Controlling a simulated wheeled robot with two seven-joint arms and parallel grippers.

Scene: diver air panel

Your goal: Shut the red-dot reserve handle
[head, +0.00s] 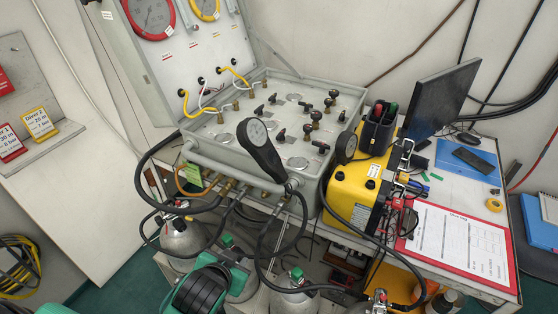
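The air panel (240,140) is a grey open case in the middle of the head view, with its lid (190,75) raised behind. Several black handles and knobs stand on its face. Among them are a T-shaped handle (320,146) at the right, a lever (280,135) near the middle and a knob (333,94) at the back right. I cannot make out a red dot on any handle, so I cannot tell which is the reserve handle. A black hose gauge (262,150) hides part of the front.
A yellow box (352,195), a monitor (438,95) and a red-bordered clipboard (460,243) are to the right. Black hoses loop in front of the panel, above grey cylinders (185,238). The left white bench (85,200) is largely clear.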

